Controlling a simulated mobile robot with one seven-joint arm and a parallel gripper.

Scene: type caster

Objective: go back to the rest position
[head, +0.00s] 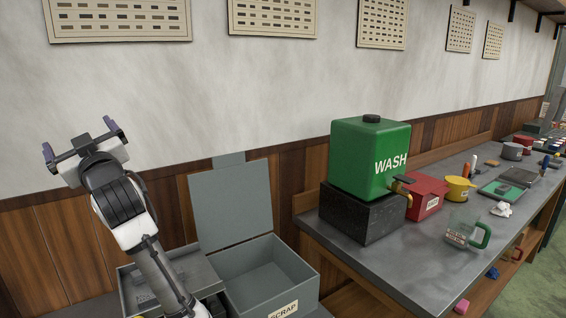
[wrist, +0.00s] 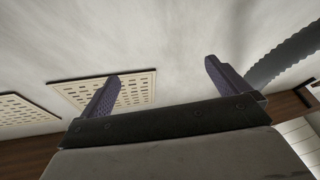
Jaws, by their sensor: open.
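My gripper (head: 79,139) is raised at the left in the head view, in front of the wall and above the grey boxes. Its two purple-grey fingers stand wide apart with nothing between them. The wrist view also shows the open fingers (wrist: 160,82), with the pale wall and slotted panels behind them. My arm reaches up from the lower edge of the head view. The gripper touches nothing that I can see.
An open grey scrap box (head: 300,268) stands right of my arm, its lid upright.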

